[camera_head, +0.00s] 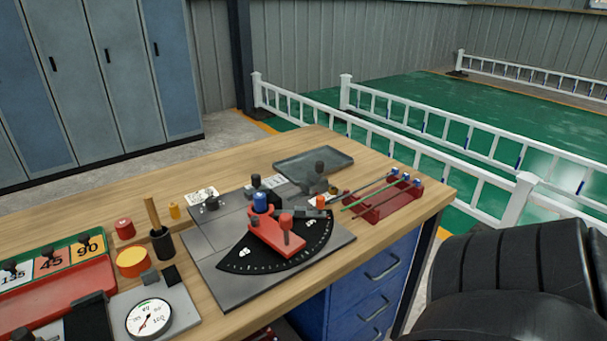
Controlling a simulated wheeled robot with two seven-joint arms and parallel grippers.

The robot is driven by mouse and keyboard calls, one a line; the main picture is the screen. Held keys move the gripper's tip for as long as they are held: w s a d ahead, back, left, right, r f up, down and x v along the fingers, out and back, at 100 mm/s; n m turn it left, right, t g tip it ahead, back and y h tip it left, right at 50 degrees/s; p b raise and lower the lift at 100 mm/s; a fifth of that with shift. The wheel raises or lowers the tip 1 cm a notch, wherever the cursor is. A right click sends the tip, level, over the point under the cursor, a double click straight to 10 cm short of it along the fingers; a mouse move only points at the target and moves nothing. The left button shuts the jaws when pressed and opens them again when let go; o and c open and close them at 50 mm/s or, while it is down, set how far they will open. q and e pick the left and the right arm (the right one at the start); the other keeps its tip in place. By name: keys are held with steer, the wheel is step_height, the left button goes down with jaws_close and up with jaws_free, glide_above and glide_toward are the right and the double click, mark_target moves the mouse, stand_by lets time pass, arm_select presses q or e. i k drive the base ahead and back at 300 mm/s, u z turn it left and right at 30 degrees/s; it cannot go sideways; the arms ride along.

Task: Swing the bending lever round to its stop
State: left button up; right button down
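The bending lever (278,238) is a red arm on the bending plate (205,262) in the middle of the bench. A separate stop is hard to make out. Neither gripper shows in this view, and nothing is seen touching the lever.
A red rack (385,207) with several rods stands to the right, and a grey tray (313,162) behind. At left are a dial gauge (149,318), an orange-topped round box (132,261), a brush in a black cup (162,243) and a numbered tray (60,258). A black ribbed shape fills the lower right.

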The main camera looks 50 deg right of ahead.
mark_target(279, 236)
steer(key=z, duration=2.4)
steer(key=k, duration=0.35)
steer(key=u, duration=0.65)
